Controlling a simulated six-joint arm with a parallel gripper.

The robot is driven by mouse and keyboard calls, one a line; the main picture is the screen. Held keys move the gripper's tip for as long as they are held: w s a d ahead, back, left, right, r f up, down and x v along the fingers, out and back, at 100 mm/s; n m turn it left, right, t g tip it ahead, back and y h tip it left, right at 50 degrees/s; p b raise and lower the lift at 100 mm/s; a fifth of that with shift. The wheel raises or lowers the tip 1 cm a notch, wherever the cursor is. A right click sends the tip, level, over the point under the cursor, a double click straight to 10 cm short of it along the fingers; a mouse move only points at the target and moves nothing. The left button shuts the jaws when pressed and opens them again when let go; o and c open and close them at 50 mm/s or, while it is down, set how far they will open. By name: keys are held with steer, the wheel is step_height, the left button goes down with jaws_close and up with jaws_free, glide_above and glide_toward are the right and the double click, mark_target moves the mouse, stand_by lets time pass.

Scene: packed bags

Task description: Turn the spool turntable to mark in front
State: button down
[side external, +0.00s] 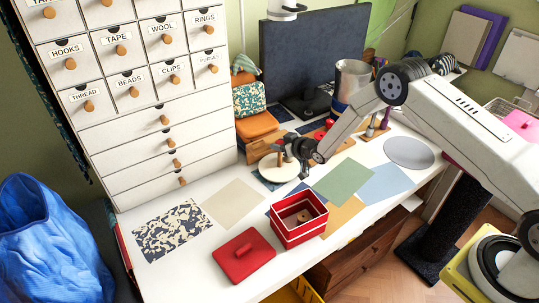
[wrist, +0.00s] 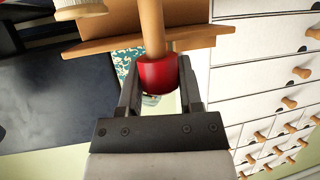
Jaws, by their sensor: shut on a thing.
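My gripper (side external: 287,158) is at the back of the white table, close above a round cream disc (side external: 275,172) that looks like the turntable. In the wrist view my gripper (wrist: 160,88) has its fingers on both sides of a red cylindrical piece (wrist: 157,73), shut on it. A wooden rod (wrist: 152,25) runs out of the red piece, past a wooden board (wrist: 195,38). A cream rounded piece (wrist: 80,8) shows at the top left edge. My gripper hides part of the disc in the side view. I cannot make out a mark.
A white drawer cabinet (side external: 185,150) stands close on the left and a dark monitor (side external: 300,60) behind. An open red box (side external: 299,235) and a red lid (side external: 243,255) lie in front. Flat coloured sheets (side external: 343,180) cover the table's middle. Orange cases (side external: 256,125) stand behind the gripper.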

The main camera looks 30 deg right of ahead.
steer(key=shift+m+h, duration=0.8)
steer(key=shift+h, duration=0.1)
steer(key=shift+m+h, duration=1.4)
steer(key=shift+h, duration=0.3)
steer(key=shift+m+g+h, duration=0.8)
steer(key=shift+m+h, duration=1.1)
steer(key=shift+h, duration=0.2)
steer(key=shift+m+g+h, duration=1.4)
steer(key=shift+m+h, duration=0.3)
steer(key=shift+m, duration=0.2)
steer(key=shift+m+g+h, duration=0.7)
steer(key=shift+m+g, duration=0.2)
steer(key=shift+m+g+h, duration=0.5)
steer(key=shift+m+g, duration=0.4)
steer(key=shift+c, duration=1.3)
jaws_free()
steer(key=shift+a, duration=0.1)
